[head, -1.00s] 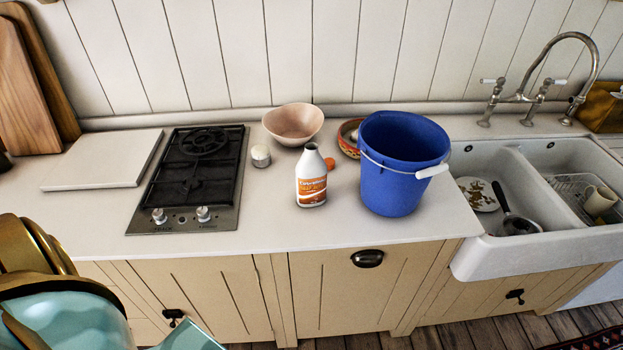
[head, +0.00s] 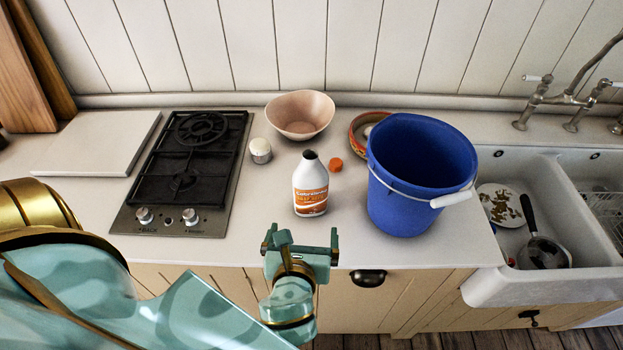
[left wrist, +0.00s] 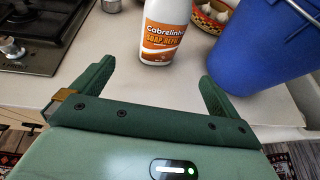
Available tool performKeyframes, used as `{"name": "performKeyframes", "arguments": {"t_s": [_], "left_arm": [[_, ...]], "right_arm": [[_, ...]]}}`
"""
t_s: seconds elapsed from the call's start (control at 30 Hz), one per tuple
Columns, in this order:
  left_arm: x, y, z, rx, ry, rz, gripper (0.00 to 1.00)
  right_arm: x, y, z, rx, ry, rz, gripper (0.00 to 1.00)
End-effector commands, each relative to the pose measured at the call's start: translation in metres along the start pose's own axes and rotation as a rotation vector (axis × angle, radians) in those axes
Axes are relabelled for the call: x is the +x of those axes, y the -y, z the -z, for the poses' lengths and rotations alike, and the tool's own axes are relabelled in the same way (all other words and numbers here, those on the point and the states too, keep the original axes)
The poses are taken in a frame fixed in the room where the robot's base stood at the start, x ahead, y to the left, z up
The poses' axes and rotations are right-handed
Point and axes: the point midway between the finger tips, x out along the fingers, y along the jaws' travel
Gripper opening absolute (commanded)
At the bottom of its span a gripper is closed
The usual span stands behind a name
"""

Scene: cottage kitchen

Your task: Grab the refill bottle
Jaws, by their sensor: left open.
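The refill bottle (head: 310,186) is white with an orange label and an open dark mouth. It stands upright on the counter, left of the blue bucket. It also shows in the left wrist view (left wrist: 176,30), where its top is cut off. My left gripper (head: 300,240) is open and empty at the counter's front edge, just in front of the bottle. In the left wrist view its two fingers (left wrist: 155,82) point toward the bottle, which stands beyond them and between their lines, not touching them. My right gripper is not in view.
The blue bucket (head: 412,195) stands close to the right of the bottle, its handle hanging in front. An orange cap (head: 335,164), a pink bowl (head: 300,127) and a patterned bowl (head: 362,138) lie behind. A small white-topped jar (head: 260,151) and the hob (head: 185,170) are to the left. The sink (head: 490,285) is at right.

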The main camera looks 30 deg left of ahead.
Motion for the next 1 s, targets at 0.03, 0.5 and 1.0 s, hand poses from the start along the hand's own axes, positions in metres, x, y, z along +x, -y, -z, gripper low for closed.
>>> {"name": "performKeyframes", "arguments": {"t_s": [0.03, 0.5, 1.0], "left_arm": [[0.005, -0.001, -0.004, 0.01, 0.009, -0.005, 1.0], [0.102, -0.001, -0.004, 0.009, 0.008, -0.003, 1.0], [0.159, 0.001, -0.008, 0.008, 0.006, -0.002, 1.0]], "right_arm": [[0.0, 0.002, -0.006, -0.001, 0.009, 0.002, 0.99], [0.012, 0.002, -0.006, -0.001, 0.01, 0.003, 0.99], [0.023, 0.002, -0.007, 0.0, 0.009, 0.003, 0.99]]}}
